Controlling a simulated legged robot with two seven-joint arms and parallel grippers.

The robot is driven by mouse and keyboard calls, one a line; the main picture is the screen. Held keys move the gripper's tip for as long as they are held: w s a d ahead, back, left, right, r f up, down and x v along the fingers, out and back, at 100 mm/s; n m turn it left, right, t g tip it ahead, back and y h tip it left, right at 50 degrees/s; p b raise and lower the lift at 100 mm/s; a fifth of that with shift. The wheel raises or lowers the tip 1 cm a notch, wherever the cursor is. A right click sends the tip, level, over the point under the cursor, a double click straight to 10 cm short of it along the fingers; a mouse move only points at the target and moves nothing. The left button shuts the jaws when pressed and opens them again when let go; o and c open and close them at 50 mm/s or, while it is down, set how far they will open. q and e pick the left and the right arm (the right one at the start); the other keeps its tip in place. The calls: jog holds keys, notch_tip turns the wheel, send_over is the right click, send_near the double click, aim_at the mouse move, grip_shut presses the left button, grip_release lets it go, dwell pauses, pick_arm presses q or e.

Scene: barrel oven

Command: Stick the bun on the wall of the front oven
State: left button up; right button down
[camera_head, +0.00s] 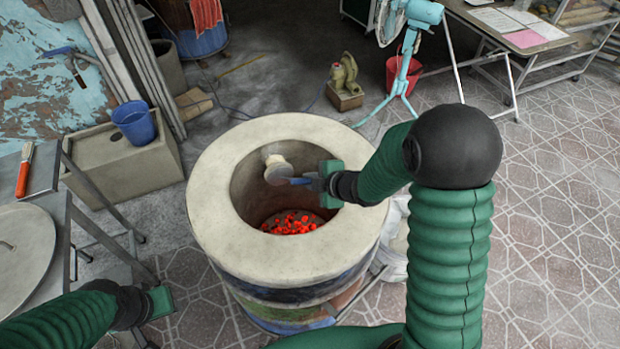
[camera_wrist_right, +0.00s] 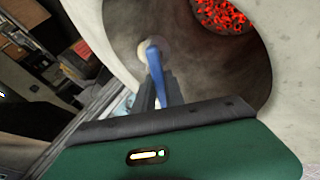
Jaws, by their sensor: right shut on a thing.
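The front oven (camera_head: 225,235) is a round barrel with a wide pale rim and glowing red coals inside. My right gripper (camera_head: 311,182) is at the oven's mouth, shut on the blue handle (camera_head: 297,181) of a tool. At the handle's far end is a pale round piece (camera_head: 279,171), close to the oven's inner far wall; I cannot tell if it touches. Whether this is the tool's pad, the bun, or both is unclear. In the right wrist view, the blue handle (camera_wrist_right: 152,57) runs from the fingers toward the wall. My left gripper (camera_head: 160,302) is low at left; its fingers are unclear.
A metal table (camera_head: 55,215) at left holds a round lid (camera_head: 20,245) and a brush with an orange handle (camera_head: 24,170). A blue bucket (camera_head: 134,123) stands on a concrete box behind. A turquoise fan (camera_head: 405,60) stands at the back. The tiled floor at right is clear.

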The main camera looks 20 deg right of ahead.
jog(key=s, duration=0.3)
jog(key=shift+s+a+b, duration=0.1)
jog(key=shift+s+b, duration=0.2)
dwell(0.3)
notch_tip(320, 180, up, 20)
jog(key=s+p, duration=0.2)
jog(key=p, duration=1.6)
